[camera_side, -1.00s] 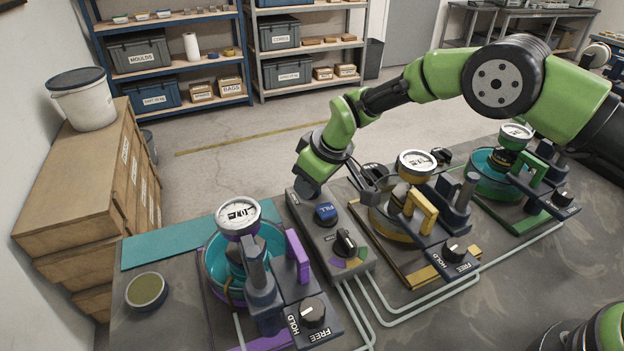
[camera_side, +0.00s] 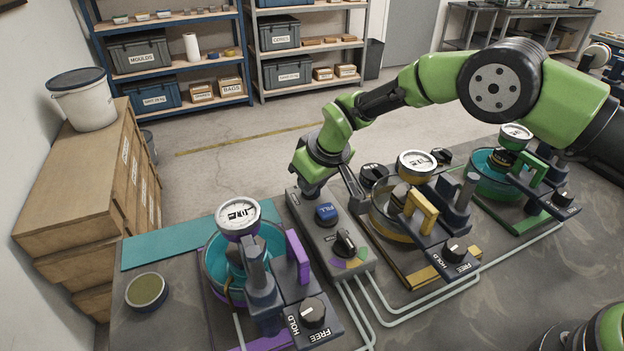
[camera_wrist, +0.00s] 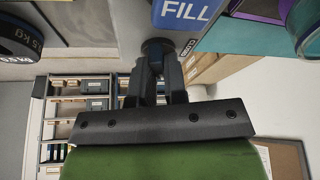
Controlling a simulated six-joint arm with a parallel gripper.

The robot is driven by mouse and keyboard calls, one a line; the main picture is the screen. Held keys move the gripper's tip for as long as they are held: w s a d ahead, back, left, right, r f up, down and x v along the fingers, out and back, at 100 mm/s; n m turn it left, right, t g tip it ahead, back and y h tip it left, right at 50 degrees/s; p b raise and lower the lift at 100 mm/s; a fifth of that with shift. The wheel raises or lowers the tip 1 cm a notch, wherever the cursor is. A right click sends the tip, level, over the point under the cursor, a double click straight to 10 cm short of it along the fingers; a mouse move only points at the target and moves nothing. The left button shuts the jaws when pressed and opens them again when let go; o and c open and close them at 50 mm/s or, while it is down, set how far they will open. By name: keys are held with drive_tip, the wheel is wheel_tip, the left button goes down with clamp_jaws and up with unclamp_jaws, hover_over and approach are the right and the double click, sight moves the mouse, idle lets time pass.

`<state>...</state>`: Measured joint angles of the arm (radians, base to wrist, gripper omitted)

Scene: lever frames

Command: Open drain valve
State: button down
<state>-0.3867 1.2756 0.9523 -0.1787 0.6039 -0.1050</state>
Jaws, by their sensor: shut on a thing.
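The grey control box (camera_side: 337,256) stands mid-bench, with a blue FILL button (camera_side: 326,213) and a black selector knob (camera_side: 345,242) over coloured sectors. My gripper (camera_side: 311,193) is at the far end of this box, just beyond the FILL button; its fingertips are largely hidden by my wrist in the side view. In the wrist view my gripper (camera_wrist: 155,62) is shut on a dark round valve knob (camera_wrist: 158,44). The blue FILL face (camera_wrist: 187,12) is close beside it, with a small, partly readable label (camera_wrist: 189,47).
A purple-marked pot station (camera_side: 240,265) with a gauge stands at left, a yellow one (camera_side: 418,210) at right and a green one (camera_side: 505,180) farther right. HOLD/FREE knobs front them. Pale tubes (camera_side: 400,312) cross the bench. A weight (camera_wrist: 18,42) shows near my gripper.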

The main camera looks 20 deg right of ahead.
drive_tip(key=shift+f+m+h, duration=0.1)
drive_tip(key=shift+m+h, duration=0.2)
drive_tip(key=shift+m, duration=0.3)
drive_tip(key=c, duration=1.2)
unclamp_jaws()
drive_tip(key=shift+o, duration=0.2)
drive_tip(key=shift+s+r, duration=0.2)
drive_tip(key=shift+r, duration=0.3)
drive_tip(key=v, duration=0.8)
drive_tip(key=shift+s+r, duration=0.2)
drive_tip(key=shift+r, duration=0.2)
